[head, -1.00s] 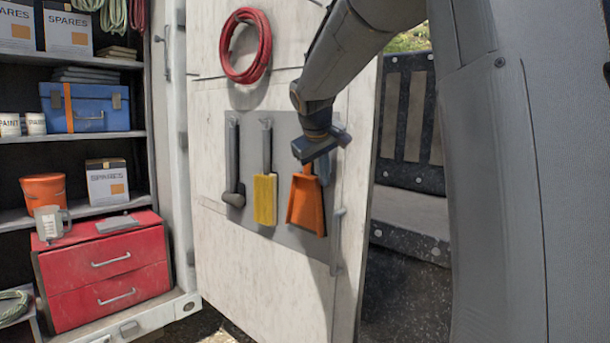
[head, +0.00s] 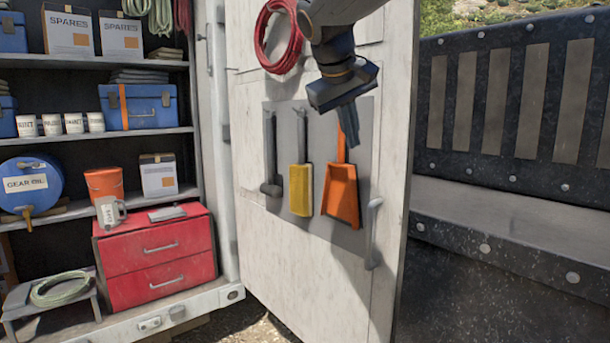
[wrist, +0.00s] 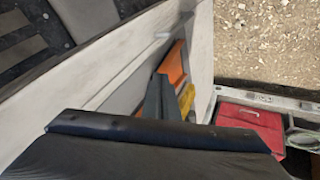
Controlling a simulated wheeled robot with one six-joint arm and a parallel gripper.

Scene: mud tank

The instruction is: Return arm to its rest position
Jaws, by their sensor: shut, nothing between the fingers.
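My gripper (head: 349,127) hangs from the top of the head view, pointing down, its fingers together and empty. It is in front of the white door (head: 310,270) and overlaps the top of the orange scoop (head: 341,195) in the picture. I cannot tell whether it touches the scoop. In the wrist view the shut fingers (wrist: 160,98) show at the middle, with the orange scoop (wrist: 175,65) behind them and part of the yellow brush (wrist: 187,100) beside them.
On the door's grey panel hang a yellow brush (head: 301,190) and a dark mallet-like tool (head: 270,155); a red hose coil (head: 279,38) hangs above. Shelves with a red drawer chest (head: 158,258) stand left. A dark metal wall with a ledge (head: 500,235) is on the right.

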